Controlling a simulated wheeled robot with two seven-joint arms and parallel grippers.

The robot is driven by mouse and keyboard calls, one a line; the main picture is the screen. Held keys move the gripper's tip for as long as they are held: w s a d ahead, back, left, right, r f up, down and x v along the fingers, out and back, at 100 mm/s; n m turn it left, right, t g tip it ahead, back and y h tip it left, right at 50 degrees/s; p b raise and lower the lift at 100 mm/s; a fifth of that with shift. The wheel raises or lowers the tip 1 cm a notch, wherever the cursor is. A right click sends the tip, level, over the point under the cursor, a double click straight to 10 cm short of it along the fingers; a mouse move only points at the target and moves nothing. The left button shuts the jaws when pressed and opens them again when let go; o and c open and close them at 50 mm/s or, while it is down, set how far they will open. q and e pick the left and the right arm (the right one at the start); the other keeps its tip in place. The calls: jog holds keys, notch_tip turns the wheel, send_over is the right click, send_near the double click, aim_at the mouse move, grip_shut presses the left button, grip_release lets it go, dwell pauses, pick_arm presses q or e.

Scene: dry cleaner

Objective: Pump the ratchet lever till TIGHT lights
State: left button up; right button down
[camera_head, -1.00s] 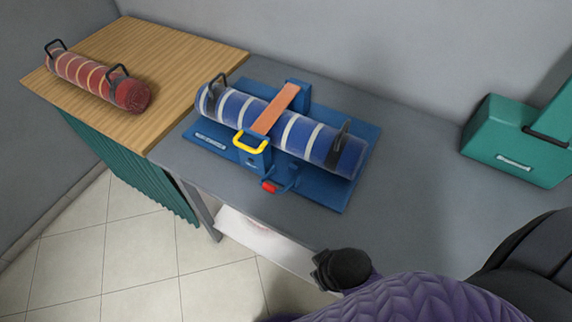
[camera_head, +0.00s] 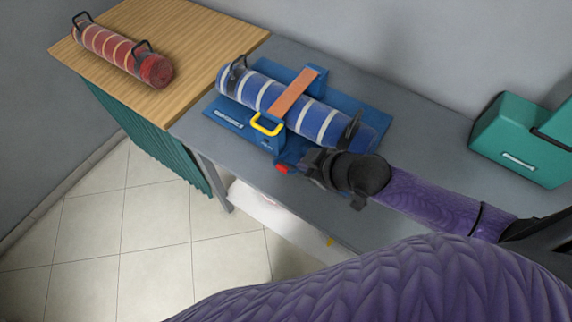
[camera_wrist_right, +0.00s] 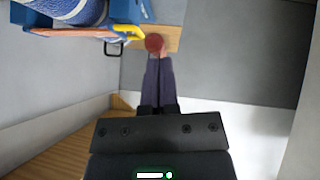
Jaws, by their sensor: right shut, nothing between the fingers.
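A blue striped roll (camera_head: 290,103) lies in a blue strapping fixture (camera_head: 225,116) on the grey counter, with an orange strap (camera_head: 294,92) across it. A yellow loop handle (camera_head: 266,126) sticks out at the fixture's front; it also shows in the right wrist view (camera_wrist_right: 88,33). A red knob (camera_head: 282,168) sits below it near the counter's front edge. My right gripper (camera_head: 304,161) is shut and empty, just right of the knob. In the right wrist view its fingertips (camera_wrist_right: 158,60) point at the red knob (camera_wrist_right: 154,43); contact is unclear. No lit TIGHT lamp is discernible. My left gripper is out of view.
A red striped roll (camera_head: 122,54) with black handles lies on the wooden table (camera_head: 200,45) at left. A green case (camera_head: 520,140) stands at the right of the counter. The grey counter (camera_head: 430,135) between fixture and case is mostly clear.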

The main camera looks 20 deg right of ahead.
jog(key=b, duration=0.4)
send_over(279, 166)
jog(key=s, duration=0.2)
notch_tip(279, 166, down, 7)
jog(key=shift+d+f+b, duration=0.25)
jog(key=shift+f, duration=0.35)
jog(key=shift+d+f+b, duration=0.2)
jog(key=shift+d+f, duration=0.05)
jog(key=shift+f, duration=0.6)
jog(key=shift+d+f, duration=0.1)
jog(key=shift+f, duration=0.05)
jog(key=shift+f, duration=0.1)
